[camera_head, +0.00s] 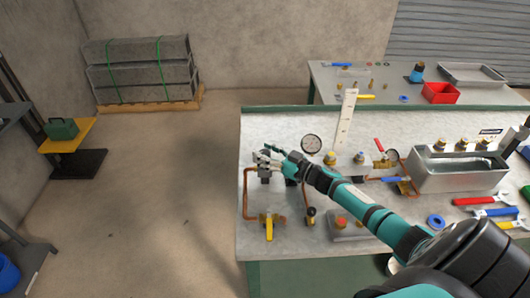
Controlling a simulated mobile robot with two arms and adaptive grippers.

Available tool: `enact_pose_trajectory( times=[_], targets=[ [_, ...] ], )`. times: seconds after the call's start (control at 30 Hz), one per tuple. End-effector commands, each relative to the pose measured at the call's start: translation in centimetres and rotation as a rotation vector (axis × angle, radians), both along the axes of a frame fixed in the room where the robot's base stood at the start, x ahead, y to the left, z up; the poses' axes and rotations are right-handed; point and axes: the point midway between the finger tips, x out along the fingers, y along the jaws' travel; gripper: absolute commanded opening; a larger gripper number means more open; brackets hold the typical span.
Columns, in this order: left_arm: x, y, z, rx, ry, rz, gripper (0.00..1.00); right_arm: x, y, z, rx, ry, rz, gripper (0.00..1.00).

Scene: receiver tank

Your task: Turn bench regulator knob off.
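My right arm reaches in from the lower right over the bench, and its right gripper (276,154) is at the left part of the bench plumbing. The gripper is beside or over a small grey metal fitting (265,171) joined to copper pipe (247,196). The fingers are small and overlap the fitting, so their opening and any contact are unclear. I cannot pick out the regulator knob with certainty; the gripper and wrist may hide it. A round white gauge (311,144) stands just right of the gripper. My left gripper is not in view.
A yellow-handled valve (268,222) sits in front of the fitting. Wrenches (482,200) lie at the right. Open floor (165,190) lies left of the bench.

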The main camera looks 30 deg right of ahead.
Motion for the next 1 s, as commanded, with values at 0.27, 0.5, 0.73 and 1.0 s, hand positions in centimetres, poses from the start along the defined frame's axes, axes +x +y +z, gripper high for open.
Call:
enact_pose_trajectory(
  times=[0.27,0.5,0.73,1.0],
  targets=[
    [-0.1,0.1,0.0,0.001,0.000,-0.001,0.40,0.1,0.0,0.2,0.000,-0.003,0.001,0.60],
    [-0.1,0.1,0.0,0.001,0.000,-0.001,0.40,-2.0,-0.8,0.0,-0.001,0.000,0.002,0.60],
    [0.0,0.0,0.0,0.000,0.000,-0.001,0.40,-6.6,-2.7,0.0,-0.002,0.002,0.001,0.60],
    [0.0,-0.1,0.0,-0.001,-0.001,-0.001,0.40,-10.4,-4.3,0.1,0.000,-0.001,0.001,0.60]
  ],
)
